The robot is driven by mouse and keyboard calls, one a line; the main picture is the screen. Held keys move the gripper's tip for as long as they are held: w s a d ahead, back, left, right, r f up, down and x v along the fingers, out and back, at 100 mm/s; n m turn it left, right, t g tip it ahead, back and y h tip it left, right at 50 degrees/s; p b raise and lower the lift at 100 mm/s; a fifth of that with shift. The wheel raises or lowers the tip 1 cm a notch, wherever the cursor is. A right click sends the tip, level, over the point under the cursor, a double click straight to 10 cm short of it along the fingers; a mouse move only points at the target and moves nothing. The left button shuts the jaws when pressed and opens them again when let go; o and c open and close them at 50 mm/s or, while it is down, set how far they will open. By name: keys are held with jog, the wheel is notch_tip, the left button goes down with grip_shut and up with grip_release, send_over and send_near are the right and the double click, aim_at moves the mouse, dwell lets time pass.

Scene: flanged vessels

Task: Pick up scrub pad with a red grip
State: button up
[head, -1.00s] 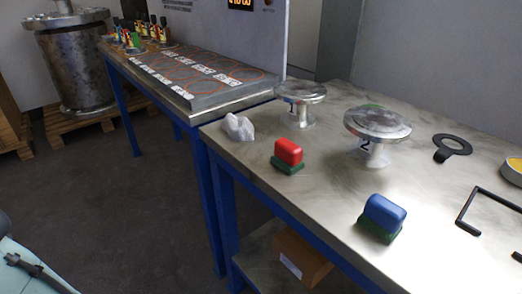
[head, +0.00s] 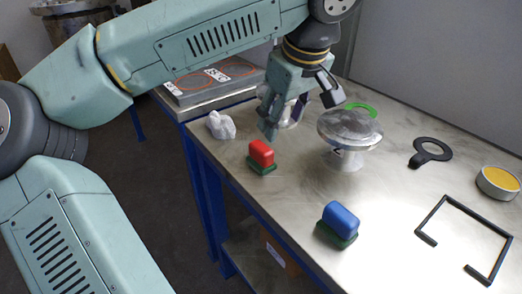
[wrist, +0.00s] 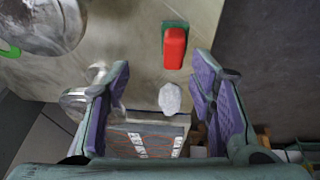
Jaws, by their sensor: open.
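The scrub pad with a red grip (head: 261,153) sits on the metal table near its left edge, red block on top and green pad below. It also shows in the wrist view (wrist: 175,47), at the top, beyond and between the fingertips. My gripper (head: 300,112) is open and empty, above the table just behind the red-gripped pad and apart from it. In the wrist view its two purple-lined fingers (wrist: 163,78) are spread wide. A similar pad with a blue grip (head: 339,222) sits nearer the front.
A crumpled white cloth (head: 220,125) lies left of the red-gripped pad. A flanged metal stand (head: 350,130) is to its right; another stands partly hidden behind my gripper. A black ring tool (head: 430,152), a black frame (head: 500,240) and a yellow-topped tin (head: 497,183) lie further right.

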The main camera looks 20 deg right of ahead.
aim_at(262, 146)
jog(key=shift+y, duration=0.7)
jog(key=w+f, duration=0.1)
jog(key=a+f, duration=0.1)
jog(key=w+a+f, duration=0.1)
jog(key=f, duration=0.1)
jog(key=shift+w+a, duration=0.2)
jog(key=shift+w, duration=0.1)
jog(key=shift+p+x, duration=1)
jog(key=shift+x, duration=2.05)
jog(key=shift+s+d, duration=0.15)
jog(key=shift+c, duration=0.4)
grip_shut()
